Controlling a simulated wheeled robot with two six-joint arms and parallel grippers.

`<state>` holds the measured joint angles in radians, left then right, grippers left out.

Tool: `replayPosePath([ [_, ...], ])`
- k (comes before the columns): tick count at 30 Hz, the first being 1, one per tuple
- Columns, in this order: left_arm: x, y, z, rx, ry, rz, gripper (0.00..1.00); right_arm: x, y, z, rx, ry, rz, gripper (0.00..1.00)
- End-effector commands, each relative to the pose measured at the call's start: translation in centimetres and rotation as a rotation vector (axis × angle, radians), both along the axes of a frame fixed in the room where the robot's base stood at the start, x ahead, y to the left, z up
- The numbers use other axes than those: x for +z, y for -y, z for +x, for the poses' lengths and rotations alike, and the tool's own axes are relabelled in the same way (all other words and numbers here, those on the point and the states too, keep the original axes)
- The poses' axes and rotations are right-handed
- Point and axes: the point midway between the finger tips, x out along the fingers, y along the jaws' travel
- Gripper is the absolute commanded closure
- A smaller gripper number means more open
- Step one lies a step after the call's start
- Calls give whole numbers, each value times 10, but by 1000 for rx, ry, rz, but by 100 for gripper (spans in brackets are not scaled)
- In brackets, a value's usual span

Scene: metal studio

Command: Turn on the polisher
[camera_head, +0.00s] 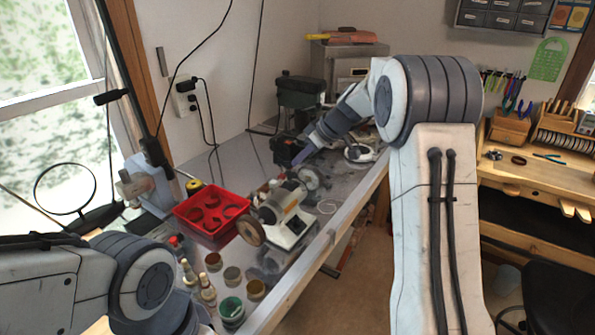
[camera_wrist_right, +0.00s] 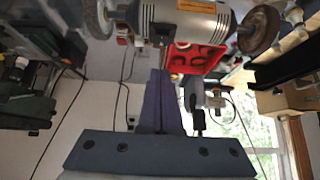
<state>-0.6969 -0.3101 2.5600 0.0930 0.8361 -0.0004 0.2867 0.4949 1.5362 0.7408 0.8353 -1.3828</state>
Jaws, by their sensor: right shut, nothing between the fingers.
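The polisher (camera_head: 281,208), a white and grey bench motor with a wheel at each end, stands on the workbench. One wheel (camera_head: 250,231) is brown, the other (camera_head: 308,178) is pale. My right gripper (camera_head: 300,158) is shut and empty, just behind and above the pale wheel in the head view. In the right wrist view the polisher (camera_wrist_right: 188,24) is at the top, and the shut fingers (camera_wrist_right: 160,76) point toward its body, apart from it as far as I can tell. I cannot make out its switch. My left arm shows at the lower left; its gripper is out of view.
A red tray (camera_head: 210,212) is left of the polisher. Several small jars (camera_head: 232,276) and a green cup (camera_head: 231,309) stand at the front. A dark green machine (camera_head: 298,92) is behind. Cables hang from the wall outlet (camera_head: 185,94).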

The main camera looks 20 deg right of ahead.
Motion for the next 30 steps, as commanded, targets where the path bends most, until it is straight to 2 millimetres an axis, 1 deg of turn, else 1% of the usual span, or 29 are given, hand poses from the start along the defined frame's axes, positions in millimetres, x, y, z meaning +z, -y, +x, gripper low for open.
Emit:
replayPosePath([
  [1,7,0,0,0,0,0,50,-7,-5,5,3,-5,1,100],
  [3,10,0,0,0,0,0,50,-18,-10,11,2,-5,1,100],
  [6,13,0,0,0,0,0,50,-35,-7,8,-1,-4,1,100],
  [9,16,0,0,0,0,0,50,-46,-6,7,0,-2,0,100],
  [12,17,0,0,0,0,0,50,-53,-5,7,1,-1,0,100],
  [15,17,0,0,0,0,0,50,-56,-5,6,0,0,0,100],
  [25,15,0,0,0,0,0,50,-57,-5,7,2,2,0,100],
  [28,5,0,0,0,0,0,50,-62,-11,8,8,9,5,100],
  [30,-7,0,0,0,0,0,50,-66,-19,11,17,19,12,100],
])
